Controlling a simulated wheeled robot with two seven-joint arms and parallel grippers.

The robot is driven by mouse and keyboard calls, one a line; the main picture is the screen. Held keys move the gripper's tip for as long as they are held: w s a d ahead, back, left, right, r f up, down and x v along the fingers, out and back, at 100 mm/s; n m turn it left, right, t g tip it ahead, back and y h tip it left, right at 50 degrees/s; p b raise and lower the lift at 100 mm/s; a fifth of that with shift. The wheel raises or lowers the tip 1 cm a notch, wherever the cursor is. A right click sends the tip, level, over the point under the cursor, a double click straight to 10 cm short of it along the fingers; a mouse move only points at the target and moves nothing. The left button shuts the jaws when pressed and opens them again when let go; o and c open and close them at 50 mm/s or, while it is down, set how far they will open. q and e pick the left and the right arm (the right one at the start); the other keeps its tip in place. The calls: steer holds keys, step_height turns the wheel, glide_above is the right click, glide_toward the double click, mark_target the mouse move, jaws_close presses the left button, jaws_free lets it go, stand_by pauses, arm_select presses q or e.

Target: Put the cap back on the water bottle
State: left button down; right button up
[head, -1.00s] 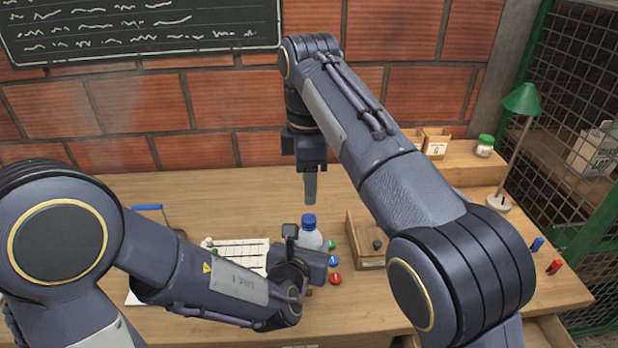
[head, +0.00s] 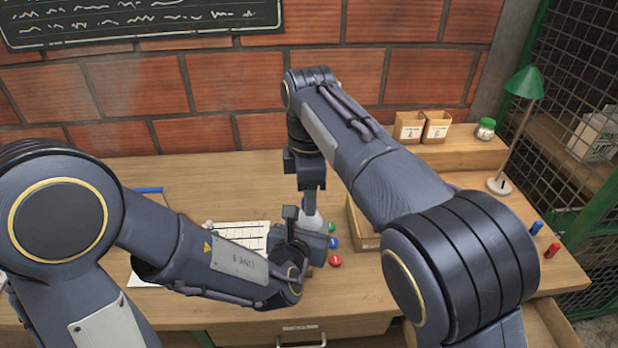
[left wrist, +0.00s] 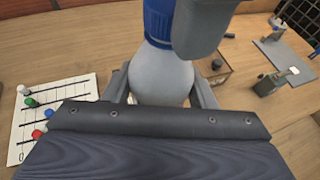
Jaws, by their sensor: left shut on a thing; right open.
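The pale water bottle (head: 313,223) stands upright on the desk, mostly behind my left wrist. My left gripper is shut on it; in the left wrist view its fingers (left wrist: 160,92) flank the rounded bottle body (left wrist: 160,72). The blue cap (left wrist: 158,24) sits at the bottle's neck; I cannot tell how tightly it is seated. My right gripper (head: 309,200) points down over the bottle top, open, and hides the cap in the head view. In the left wrist view a grey right finger (left wrist: 208,22) overlaps the cap's right side.
Small blue (head: 333,243) and red (head: 335,261) pieces lie right of the bottle. A wooden tray (head: 358,232) stands further right. A white sheet (left wrist: 52,115) with coloured pieces lies left. A green lamp (head: 524,83) stands far right.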

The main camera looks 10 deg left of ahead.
steer(key=shift+f, duration=0.2)
jaws_close()
steer(key=m, duration=0.5)
steer(key=shift+m, duration=0.4)
steer(key=m, duration=0.4)
steer(key=shift+m, duration=0.4)
steer(key=m, duration=0.4)
steer(key=shift+m, duration=0.4)
steer(key=m, duration=0.6)
steer(key=shift+o, duration=0.8)
jaws_free()
